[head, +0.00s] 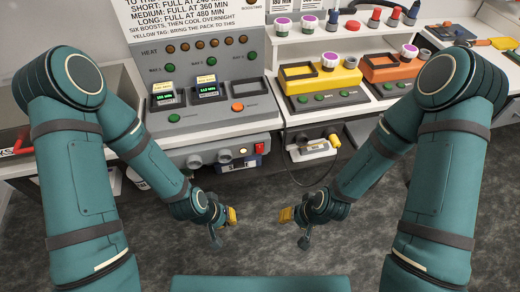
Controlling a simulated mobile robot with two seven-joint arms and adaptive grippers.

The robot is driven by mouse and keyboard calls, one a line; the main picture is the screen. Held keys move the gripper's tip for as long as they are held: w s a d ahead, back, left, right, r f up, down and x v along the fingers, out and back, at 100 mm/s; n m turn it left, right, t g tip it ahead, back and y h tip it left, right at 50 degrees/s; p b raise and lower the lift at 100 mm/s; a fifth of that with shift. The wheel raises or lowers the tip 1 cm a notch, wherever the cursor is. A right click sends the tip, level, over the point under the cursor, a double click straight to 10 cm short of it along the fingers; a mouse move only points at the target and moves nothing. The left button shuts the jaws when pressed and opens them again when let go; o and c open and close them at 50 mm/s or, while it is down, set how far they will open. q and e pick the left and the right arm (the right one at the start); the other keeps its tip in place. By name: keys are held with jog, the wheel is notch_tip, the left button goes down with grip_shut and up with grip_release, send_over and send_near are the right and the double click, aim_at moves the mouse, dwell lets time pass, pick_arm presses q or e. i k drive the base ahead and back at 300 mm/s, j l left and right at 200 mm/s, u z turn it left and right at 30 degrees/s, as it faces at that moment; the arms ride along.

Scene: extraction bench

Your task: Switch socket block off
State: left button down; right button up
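A pale block (312,148) with a yellow-marked part and a dark cable sits low under the front edge of the right-hand bench; it looks like the socket block. Its switch position is too small to tell. A red rocker switch (259,148) also shows on the grey unit to its left, beside a lit round lamp. My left gripper (231,216) and my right gripper (287,215) hang over the floor, below and in front of both, touching neither. Their yellow fingertips face each other, apart. I see nothing held, but the finger opening cannot be made out.
The grey heating panel (205,112) with lamps and displays stands at back left. Yellow (322,88) and orange (392,68) units stand on the bench at right. The loose cable (289,165) hangs toward the floor. Floor between my arms is clear.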

aim_at(259, 148)
jog(key=z, duration=1.8)
jog(key=k+j, duration=0.6)
